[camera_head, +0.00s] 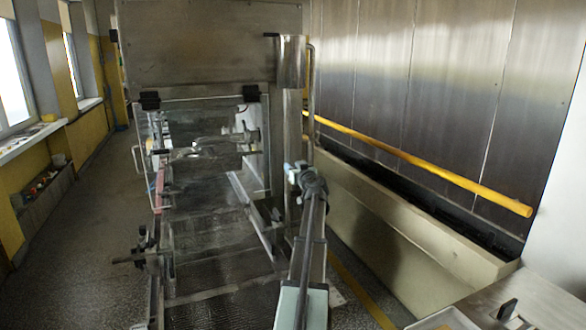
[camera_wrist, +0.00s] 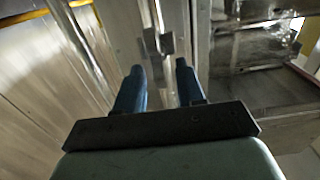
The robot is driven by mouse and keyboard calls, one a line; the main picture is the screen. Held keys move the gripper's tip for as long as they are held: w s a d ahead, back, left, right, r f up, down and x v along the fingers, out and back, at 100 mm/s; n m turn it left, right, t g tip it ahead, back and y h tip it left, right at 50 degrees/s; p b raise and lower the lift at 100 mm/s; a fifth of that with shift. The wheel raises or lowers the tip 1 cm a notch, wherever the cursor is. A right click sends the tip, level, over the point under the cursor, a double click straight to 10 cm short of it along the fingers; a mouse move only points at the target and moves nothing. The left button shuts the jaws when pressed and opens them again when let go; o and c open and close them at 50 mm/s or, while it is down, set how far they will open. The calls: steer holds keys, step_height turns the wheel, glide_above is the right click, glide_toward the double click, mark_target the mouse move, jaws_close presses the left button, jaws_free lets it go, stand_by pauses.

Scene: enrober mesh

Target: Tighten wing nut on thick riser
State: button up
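My gripper (camera_wrist: 160,68) is open, with its two blue fingers apart and nothing between them in the wrist view. Just beyond the fingertips, a small grey flat-sided piece (camera_wrist: 167,43) stands beside an upright metal post; it may be the wing nut, but I cannot tell. In the head view the thick riser (camera_head: 291,62) is the wide upright metal cylinder at the right of the machine. My gripper (camera_head: 293,169) is small there, near the riser's lower part, and its fingers cannot be made out. No wing nut is clear in the head view.
The enrober's mesh belt (camera_head: 225,285) runs toward me, left of my arm. A clear panel (camera_head: 205,130) and metal hood (camera_head: 195,45) stand behind. A yellow rail (camera_head: 420,163) runs along the right wall above a pale trough (camera_head: 395,225). Open floor lies left.

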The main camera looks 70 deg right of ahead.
steer(key=shift+w+d, duration=0.25)
steer(key=shift+d, duration=0.05)
jaws_close()
stand_by(0.3)
